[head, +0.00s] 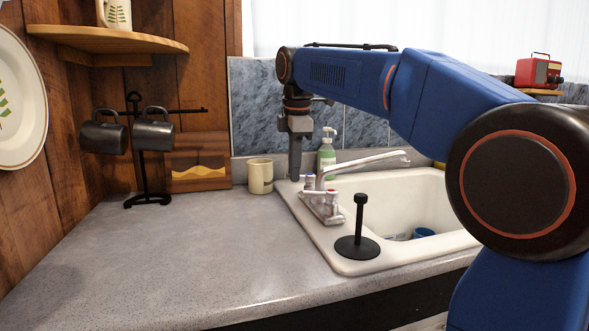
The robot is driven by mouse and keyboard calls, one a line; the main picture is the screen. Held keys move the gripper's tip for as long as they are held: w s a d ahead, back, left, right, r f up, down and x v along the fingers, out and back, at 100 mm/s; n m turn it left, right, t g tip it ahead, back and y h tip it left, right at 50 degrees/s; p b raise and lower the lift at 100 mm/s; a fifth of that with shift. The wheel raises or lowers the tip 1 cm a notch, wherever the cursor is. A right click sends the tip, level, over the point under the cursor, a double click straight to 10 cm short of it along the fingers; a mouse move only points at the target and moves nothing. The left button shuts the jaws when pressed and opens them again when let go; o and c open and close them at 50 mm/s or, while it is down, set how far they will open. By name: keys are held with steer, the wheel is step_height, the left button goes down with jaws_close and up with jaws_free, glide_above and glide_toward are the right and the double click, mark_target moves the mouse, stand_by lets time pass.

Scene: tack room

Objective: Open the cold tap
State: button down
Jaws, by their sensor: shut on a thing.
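The sink tap (325,187) has a long silver spout reaching right over the white basin. The cold tap (309,181), with a blue top, is the knob at the rear left of its base. The hot tap (331,199), with a red top, is nearer the front. My gripper (294,178) points down at the left of the cold tap, its fingers together and low by the knob. It is shut on the cold tap, though the contact itself is hard to make out. How far the knob is turned cannot be told.
A cream mug (260,176) stands just left of my gripper, and a green soap bottle (326,158) behind the tap. A black paper-towel-like stand (358,242) sits on the sink's front corner. The counter (190,255) is clear at left; a mug tree (145,165) stands farther back.

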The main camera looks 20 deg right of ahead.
steer(key=w+m, duration=0.1)
steer(key=m, duration=0.1)
steer(key=w+m, duration=0.1)
steer(key=m, duration=0.1)
steer(key=shift+d+m+h, duration=0.1)
steer(key=shift+m+h, duration=0.2)
steer(key=shift+h, duration=0.1)
steer(key=shift+w+d+m+g+h, duration=0.15)
steer(key=shift+w+d+m, duration=0.1)
steer(key=shift+m, duration=0.6)
steer(key=shift+w+d+m+g+h, duration=0.1)
steer(key=shift+w+m, duration=0.15)
steer(key=shift+m, duration=0.55)
steer(key=shift+w+d+m+g+h, duration=0.15)
steer(key=shift+w+d+m, duration=0.1)
steer(key=shift+m, duration=0.6)
steer(key=c, duration=1.8)
jaws_free()
steer(key=shift+r, duration=0.1)
steer(key=r, duration=0.4)
steer(key=s+a+r, duration=0.1)
steer(key=r, duration=0.2)
steer(key=a+r, duration=0.1)
steer(key=r, duration=0.3)
steer(key=shift+s+r, duration=0.2)
steer(key=shift+r, duration=0.1)
